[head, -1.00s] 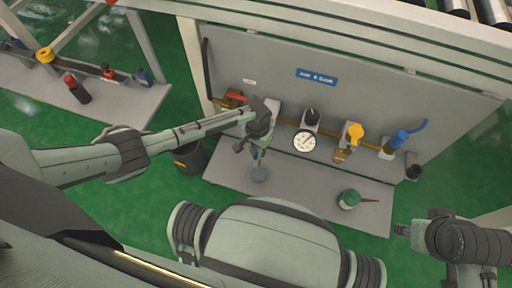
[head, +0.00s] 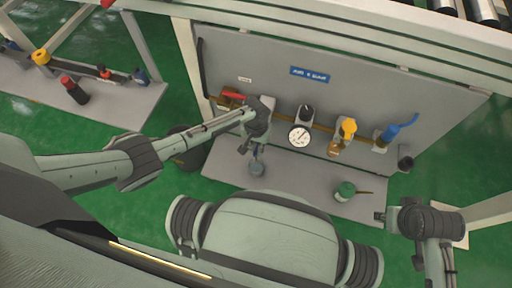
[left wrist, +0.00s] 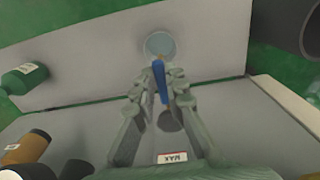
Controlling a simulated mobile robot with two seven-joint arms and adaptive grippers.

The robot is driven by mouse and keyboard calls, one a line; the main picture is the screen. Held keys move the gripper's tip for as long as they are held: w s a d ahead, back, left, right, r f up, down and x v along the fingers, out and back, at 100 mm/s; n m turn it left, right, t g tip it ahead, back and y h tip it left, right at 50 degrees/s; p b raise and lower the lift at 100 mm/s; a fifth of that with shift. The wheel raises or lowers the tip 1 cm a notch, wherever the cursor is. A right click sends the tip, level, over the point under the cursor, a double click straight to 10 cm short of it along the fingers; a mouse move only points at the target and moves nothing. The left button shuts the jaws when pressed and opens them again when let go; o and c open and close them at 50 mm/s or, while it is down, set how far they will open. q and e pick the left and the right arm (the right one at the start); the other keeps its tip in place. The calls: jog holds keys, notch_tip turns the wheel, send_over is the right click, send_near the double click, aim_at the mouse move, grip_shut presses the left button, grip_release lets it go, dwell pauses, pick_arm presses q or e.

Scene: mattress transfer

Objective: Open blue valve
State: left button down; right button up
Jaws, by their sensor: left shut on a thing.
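A blue valve (head: 391,133) with a blue lever rising to the upper right sits at the right end of the pipe on the grey back panel. My left gripper (head: 253,151) is well to its left, low in front of the panel. It is shut on a slim blue piece (left wrist: 160,80), which shows between the fingers in the left wrist view. A pale blue-grey round thing (head: 257,169) is just below the fingertips; I cannot tell whether the two are joined. My right gripper (head: 381,216) is at the lower right, away from the valve; its jaw state is unclear.
A gauge (head: 299,136), a yellow valve (head: 348,128) and a red handle (head: 233,97) are along the panel. A dark bin (head: 188,150) stands left of the shelf. The shelf's middle is clear.

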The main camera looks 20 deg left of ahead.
aim_at(256, 152)
pick_arm(q)
jog(key=c, duration=1.6)
grip_release()
jog(key=shift+o, duration=0.2)
jog(key=shift+r, duration=0.3)
notch_tip(256, 152, up, 11)
jog(key=shift+r, duration=0.2)
